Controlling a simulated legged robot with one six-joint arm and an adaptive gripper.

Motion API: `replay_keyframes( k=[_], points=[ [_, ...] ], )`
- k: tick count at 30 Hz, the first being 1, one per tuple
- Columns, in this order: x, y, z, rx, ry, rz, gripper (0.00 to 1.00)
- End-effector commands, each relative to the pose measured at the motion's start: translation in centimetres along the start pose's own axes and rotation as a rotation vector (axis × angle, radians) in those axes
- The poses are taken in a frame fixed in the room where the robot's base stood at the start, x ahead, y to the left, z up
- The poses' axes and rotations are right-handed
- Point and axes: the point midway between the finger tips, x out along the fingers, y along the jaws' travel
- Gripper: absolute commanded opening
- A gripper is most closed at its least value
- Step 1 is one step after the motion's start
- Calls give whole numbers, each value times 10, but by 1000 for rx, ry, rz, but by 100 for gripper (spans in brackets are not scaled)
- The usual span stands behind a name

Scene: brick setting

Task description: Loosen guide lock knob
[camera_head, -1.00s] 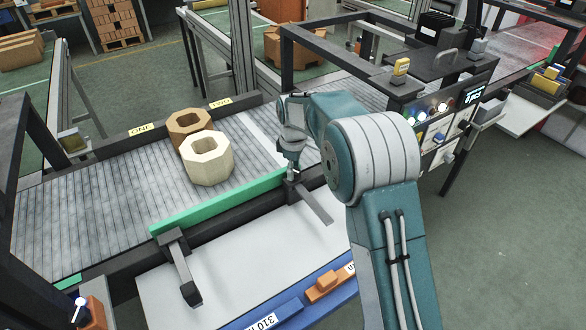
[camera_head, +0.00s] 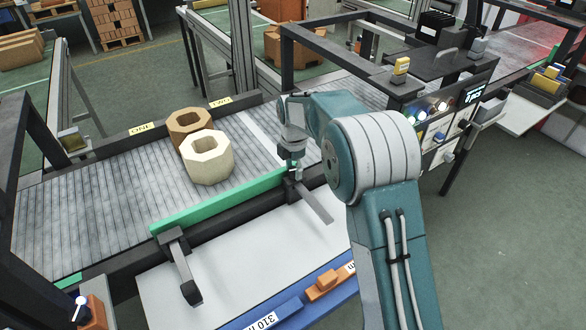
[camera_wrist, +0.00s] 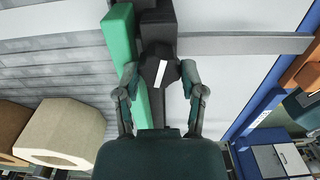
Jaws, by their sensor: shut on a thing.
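The guide lock knob (camera_wrist: 163,74) is dark with a white stripe on top. It sits at the end of the green guide rail (camera_head: 215,204), on a black bracket. The rail also shows in the wrist view (camera_wrist: 120,45). My gripper (camera_wrist: 160,78) has one finger on each side of the knob and is shut on it. In the head view my gripper (camera_head: 292,166) is small, at the rail's right end, and the knob is mostly hidden there.
Two octagonal blocks, one pale (camera_head: 207,158) and one brown (camera_head: 186,123), stand on the roller conveyor (camera_head: 90,195) behind the rail. A second bracket arm (camera_head: 181,270) holds the rail's left part. A control panel (camera_head: 440,125) stands at right.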

Motion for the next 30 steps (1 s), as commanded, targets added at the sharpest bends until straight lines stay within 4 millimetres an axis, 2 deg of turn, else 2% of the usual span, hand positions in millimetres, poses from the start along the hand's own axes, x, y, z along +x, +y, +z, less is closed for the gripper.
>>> replay_keyframes(
  k=[12,28,29,30],
  points=[
    [2,0,2,-180,-3,2,5],
    [0,1,2,-203,-5,6,5],
    [0,1,2,-203,-5,6,61],
    [0,1,2,-203,-4,5,79]
  ],
)
